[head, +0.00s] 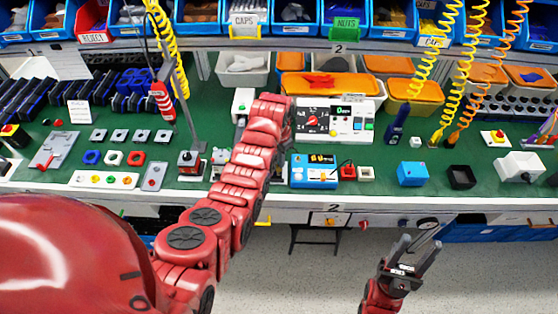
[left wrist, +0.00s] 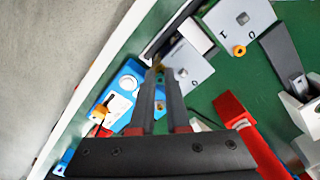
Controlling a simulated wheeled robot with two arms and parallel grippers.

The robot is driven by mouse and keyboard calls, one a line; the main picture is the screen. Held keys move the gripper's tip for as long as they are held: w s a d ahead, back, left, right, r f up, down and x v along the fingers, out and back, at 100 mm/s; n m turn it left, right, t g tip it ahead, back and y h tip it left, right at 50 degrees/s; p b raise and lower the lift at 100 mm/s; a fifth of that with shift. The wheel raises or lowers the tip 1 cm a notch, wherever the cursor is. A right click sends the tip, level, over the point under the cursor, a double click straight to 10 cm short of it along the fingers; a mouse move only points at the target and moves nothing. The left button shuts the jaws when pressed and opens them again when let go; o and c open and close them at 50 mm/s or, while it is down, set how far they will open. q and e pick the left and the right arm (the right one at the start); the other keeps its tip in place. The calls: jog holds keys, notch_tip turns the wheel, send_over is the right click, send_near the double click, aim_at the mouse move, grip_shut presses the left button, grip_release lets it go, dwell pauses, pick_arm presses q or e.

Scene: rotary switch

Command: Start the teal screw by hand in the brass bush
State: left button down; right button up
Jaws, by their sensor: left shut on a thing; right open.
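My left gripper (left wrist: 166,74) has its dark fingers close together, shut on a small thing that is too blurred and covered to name. In the head view my left arm hides those fingertips. In the left wrist view the tips are over the edge of a grey plate (left wrist: 190,66) on the green bench. I cannot make out the teal screw. An orange-gold ring (left wrist: 239,50) sits on another grey plate (left wrist: 228,18), apart from the fingers; I cannot tell whether it is the brass bush. My right gripper (head: 417,246) is open and empty, in front of the bench and above the floor.
A blue box (head: 314,171), which also shows in the left wrist view (left wrist: 125,82), lies near the bench's front edge. A white control panel (head: 335,120) stands behind it. A blue cube (head: 412,173) and a black box (head: 461,177) are farther right. Coiled hoses hang at the right.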

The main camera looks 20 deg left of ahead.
pick_arm(q)
jog(key=shift+d, duration=0.1)
jog(key=m+b, duration=0.1)
jog(key=m, duration=0.2)
jog(key=shift+f+m, duration=0.15)
jog(key=shift+m, duration=1.25)
jog(key=shift+m+b, duration=0.3)
jog(key=shift+m, duration=0.6)
jog(key=m, duration=0.4)
jog(key=shift+d+b, duration=0.1)
jog(key=shift+b, duration=0.2)
jog(key=c, duration=0.8)
grip_release()
jog(key=shift+s, duration=0.15)
jog(key=shift+c, duration=0.2)
